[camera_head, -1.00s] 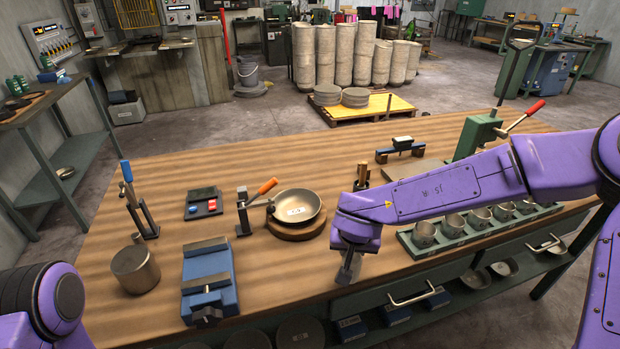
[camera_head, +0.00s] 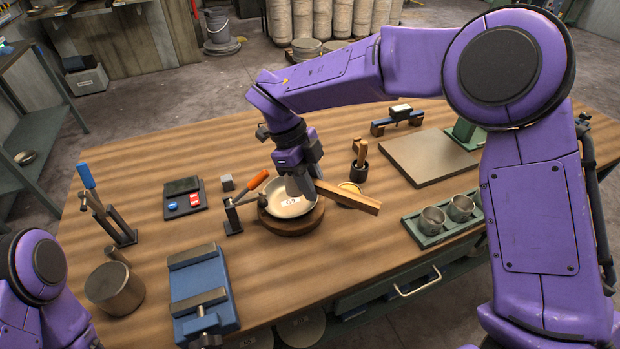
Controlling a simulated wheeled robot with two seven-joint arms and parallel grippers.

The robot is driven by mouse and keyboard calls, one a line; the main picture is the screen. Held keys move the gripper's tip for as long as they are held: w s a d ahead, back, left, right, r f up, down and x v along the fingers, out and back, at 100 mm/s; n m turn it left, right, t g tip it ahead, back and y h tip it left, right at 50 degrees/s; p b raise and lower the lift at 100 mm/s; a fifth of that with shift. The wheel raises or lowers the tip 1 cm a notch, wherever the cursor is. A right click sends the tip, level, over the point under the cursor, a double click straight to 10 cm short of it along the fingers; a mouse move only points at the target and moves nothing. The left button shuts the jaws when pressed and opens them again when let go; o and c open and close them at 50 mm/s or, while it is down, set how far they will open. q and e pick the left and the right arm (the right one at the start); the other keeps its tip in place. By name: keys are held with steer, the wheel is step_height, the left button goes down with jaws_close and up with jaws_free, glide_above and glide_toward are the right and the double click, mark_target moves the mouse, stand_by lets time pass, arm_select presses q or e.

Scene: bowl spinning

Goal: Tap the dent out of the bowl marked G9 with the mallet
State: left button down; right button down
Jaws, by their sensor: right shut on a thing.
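The shallow metal bowl (camera_head: 271,197) sits on a round wooden block (camera_head: 291,226) near the middle of the bench. A white label in it seems to read G9, but it is small. A toggle clamp with an orange handle (camera_head: 258,180) reaches its left rim. My right gripper (camera_head: 303,182) is over the bowl, pointing down, shut on the mallet (camera_head: 348,197). The mallet's wooden bar sticks out to the right past the rim. Its other parts are hidden by the gripper, and I cannot tell whether it touches the bowl. The dent is not visible. My left gripper is out of view.
A blue vise (camera_head: 203,292) and a metal cylinder (camera_head: 114,289) stand at front left. A blue-handled clamp (camera_head: 108,205) and a dark tray with buttons (camera_head: 184,196) are behind them. A tool holder (camera_head: 358,172), a flat plate (camera_head: 427,161) and a cup rack (camera_head: 432,238) lie right.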

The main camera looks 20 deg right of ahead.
steer(key=shift+r, duration=0.1)
steer(key=shift+w+a+p, duration=0.1)
steer(key=shift+w+p, duration=0.05)
steer(key=shift+p, duration=0.35)
step_height(320, 180, down, 6)
steer(key=b, duration=0.4)
steer(key=shift+r, duration=0.2)
steer(key=shift+f, duration=0.3)
steer(key=shift+w+r+p, duration=0.15)
steer(key=shift+r+p, duration=0.1)
steer(key=shift+p, duration=0.2)
steer(key=r+p, duration=0.5)
steer(key=shift+s+r, duration=0.15)
steer(key=shift+s, duration=0.1)
steer(key=shift+w+f, duration=0.15)
steer(key=shift+f, duration=0.15)
